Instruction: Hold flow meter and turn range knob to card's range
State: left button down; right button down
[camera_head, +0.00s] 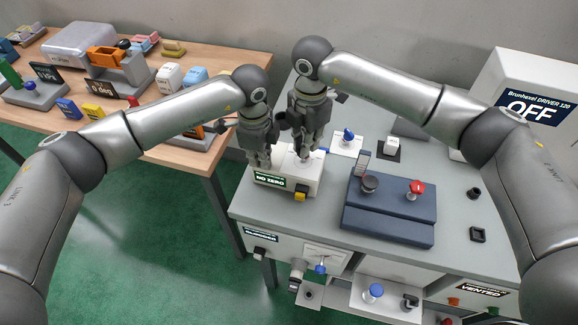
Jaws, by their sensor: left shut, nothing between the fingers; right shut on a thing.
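The flow meter appears to be the white box (308,184) at the left end of the grey bench, with a dark label reading "NO ZERO" (269,181) and a yellow knob (301,196) on its front. My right gripper (303,154) points down over the box's top, shut on a small knob there that its fingers mostly hide.
A dark blue block (390,226) with a black knob (370,183) and a red knob (416,188) lies right of the box. A blue-knobbed plate (347,138) stands behind. A white cabinet (540,85) reads "OFF". A wooden table (225,72) at left holds several small items.

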jog(key=n, duration=0.5)
jog(key=shift+w, duration=0.1)
dwell(0.3)
jog(key=c, duration=1.4)
grip_release()
jog(key=shift+d, duration=0.15)
jog(key=shift+c, duration=0.2)
jog(key=shift+r, duration=1.95)
